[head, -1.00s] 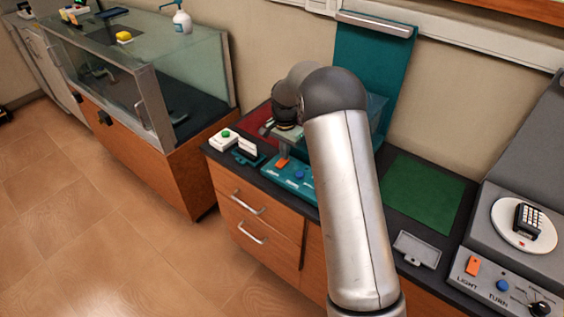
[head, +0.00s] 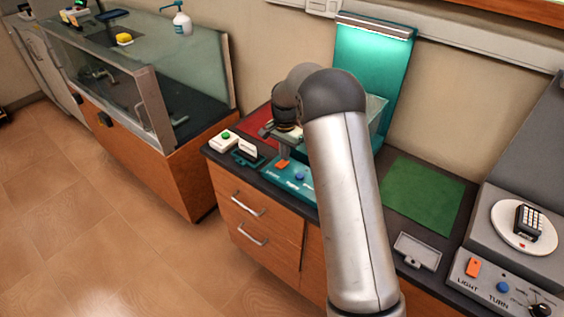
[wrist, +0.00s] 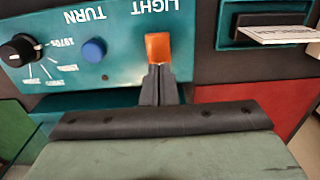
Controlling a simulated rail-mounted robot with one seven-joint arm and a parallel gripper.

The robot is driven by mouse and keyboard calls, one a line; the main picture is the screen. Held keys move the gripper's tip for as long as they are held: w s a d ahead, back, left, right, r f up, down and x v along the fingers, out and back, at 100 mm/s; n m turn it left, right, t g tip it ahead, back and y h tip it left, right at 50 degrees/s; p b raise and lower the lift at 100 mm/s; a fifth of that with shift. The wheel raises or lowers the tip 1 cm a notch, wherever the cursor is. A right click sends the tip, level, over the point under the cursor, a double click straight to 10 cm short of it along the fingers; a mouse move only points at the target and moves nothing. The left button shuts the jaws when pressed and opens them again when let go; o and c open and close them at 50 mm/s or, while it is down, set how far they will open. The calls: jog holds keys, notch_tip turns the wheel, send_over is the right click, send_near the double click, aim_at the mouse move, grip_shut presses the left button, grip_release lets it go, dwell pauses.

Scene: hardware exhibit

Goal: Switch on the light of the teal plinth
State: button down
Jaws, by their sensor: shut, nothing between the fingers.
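The teal plinth (head: 398,75) stands against the wall behind my arm, and the lamp bar (head: 375,27) at its top is lit, washing its back panel in bright teal light. Its orange light switch (head: 282,164) is on the front control panel; in the wrist view the orange switch (wrist: 158,47) sits beside the word LIGHT, which appears upside down. My gripper (wrist: 157,72) is shut and empty, its fingertips at the switch's lower edge in the picture, seemingly touching it. In the head view my arm hides most of the gripper and part of the plinth.
A blue button (wrist: 94,50) and a black dial (wrist: 19,49) share the panel. A card (wrist: 280,35) stands in a dark slot beside it. A grey plinth (head: 490,262) with its own orange switch is at right. A green mat (head: 420,197) lies clear between them.

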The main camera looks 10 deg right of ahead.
jog(key=shift+r+p, duration=1.55)
jog(key=shift+r, duration=1.45)
jog(key=s+r+n, duration=0.4)
jog(key=s+r, duration=0.6)
jog(key=s, duration=0.6)
jog(key=s+n, duration=0.6)
jog(key=s, duration=1.7)
jog(key=shift+f+t, duration=0.15)
jog(key=shift+t, duration=0.15)
